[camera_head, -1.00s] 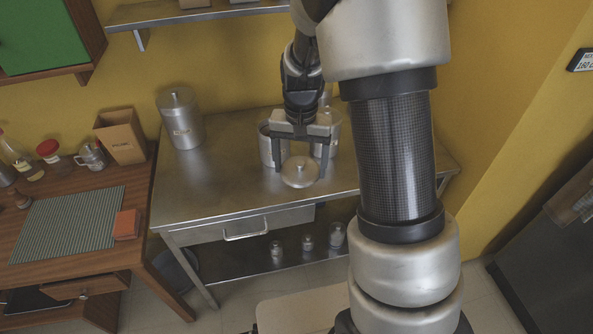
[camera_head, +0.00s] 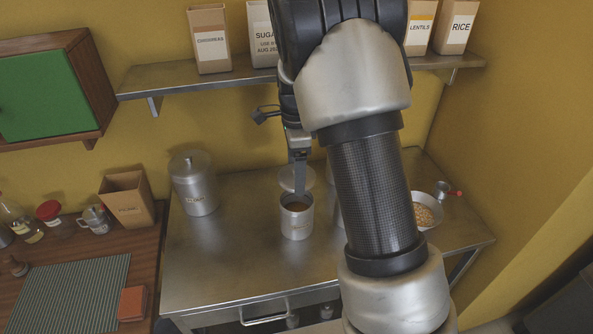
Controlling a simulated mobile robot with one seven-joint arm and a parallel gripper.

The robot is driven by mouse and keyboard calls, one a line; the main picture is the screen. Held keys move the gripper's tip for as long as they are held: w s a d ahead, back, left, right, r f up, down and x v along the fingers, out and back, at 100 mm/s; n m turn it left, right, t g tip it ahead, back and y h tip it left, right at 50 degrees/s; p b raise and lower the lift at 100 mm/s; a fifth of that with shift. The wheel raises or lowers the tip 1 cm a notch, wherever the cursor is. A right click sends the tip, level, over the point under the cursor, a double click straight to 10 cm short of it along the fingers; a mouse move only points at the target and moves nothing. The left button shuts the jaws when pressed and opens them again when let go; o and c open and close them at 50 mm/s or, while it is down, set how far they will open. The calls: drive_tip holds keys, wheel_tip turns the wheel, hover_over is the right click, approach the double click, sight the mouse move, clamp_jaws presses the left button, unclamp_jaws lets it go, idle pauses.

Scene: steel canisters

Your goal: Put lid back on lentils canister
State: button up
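An open steel canister (camera_head: 297,221) stands on the steel table, with brown contents showing inside its mouth. The round steel lid (camera_head: 286,181) shows just above and behind the canister's rim, apart from the mouth. My gripper (camera_head: 300,178) points down and is seen edge-on. Its near finger crosses the lid, and the far finger is hidden. The lid appears clasped at its edges between the fingers.
A lidded steel canister (camera_head: 194,185) stands at left on the table (camera_head: 235,246). Another canister is mostly hidden behind my arm. A shelf (camera_head: 165,82) with paper packets hangs above.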

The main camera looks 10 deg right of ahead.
drive_tip(key=shift+s+f+b, duration=0.1)
drive_tip(key=shift+f+b, duration=1.65)
drive_tip(key=shift+f, duration=0.55)
drive_tip(key=shift+f+b, duration=0.35)
drive_tip(key=shift+f, duration=0.45)
drive_tip(key=shift+p, duration=0.35)
drive_tip(key=shift+f, duration=0.15)
idle(0.3)
drive_tip(key=o, duration=1.2)
drive_tip(key=shift+c, duration=0.2)
